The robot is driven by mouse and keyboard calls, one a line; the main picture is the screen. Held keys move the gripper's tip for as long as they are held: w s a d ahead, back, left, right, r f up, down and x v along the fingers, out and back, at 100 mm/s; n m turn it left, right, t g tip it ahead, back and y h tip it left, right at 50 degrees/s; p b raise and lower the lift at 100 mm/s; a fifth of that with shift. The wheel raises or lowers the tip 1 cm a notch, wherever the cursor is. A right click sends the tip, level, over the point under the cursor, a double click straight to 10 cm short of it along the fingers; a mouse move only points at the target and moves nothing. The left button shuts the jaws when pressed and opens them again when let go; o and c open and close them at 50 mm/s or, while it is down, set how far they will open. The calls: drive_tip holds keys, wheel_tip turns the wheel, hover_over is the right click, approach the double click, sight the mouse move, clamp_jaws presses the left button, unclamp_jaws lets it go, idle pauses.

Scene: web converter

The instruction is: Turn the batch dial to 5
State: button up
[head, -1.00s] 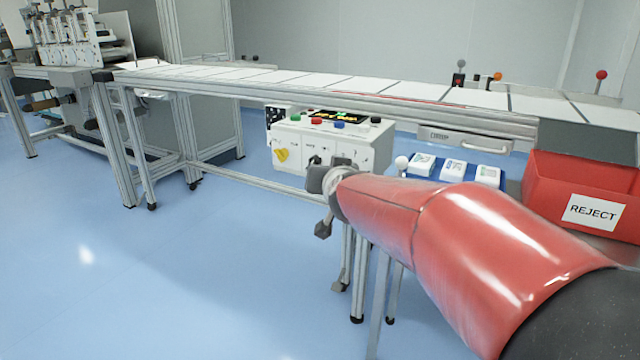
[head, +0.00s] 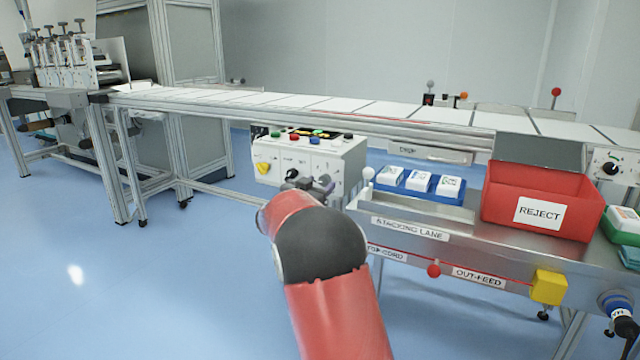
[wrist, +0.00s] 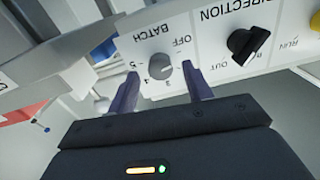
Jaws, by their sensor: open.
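The batch dial (wrist: 160,67) is a small grey knob on a white panel, lettered BATCH and OFF with small numerals around it. The lettering is upside down in the wrist view. I cannot clearly read where the dial points. My gripper (wrist: 164,77) is open, with one dark finger on each side of the dial. The fingertips are near the panel, and I cannot tell whether they touch the knob. In the head view my gripper (head: 308,186) is at the front of the white control box (head: 300,160), small and partly hidden by my red arm.
A black DIRECTION knob (wrist: 246,44) sits beside the dial. A yellow knob (head: 263,168) is at the box's left. The conveyor (head: 370,112) runs above. A blue tray (head: 400,191) and a red REJECT bin (head: 500,200) stand to the right. The floor at left is clear.

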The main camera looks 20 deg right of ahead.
drive_tip(key=shift+x, duration=0.85)
drive_tip(key=c, duration=1)
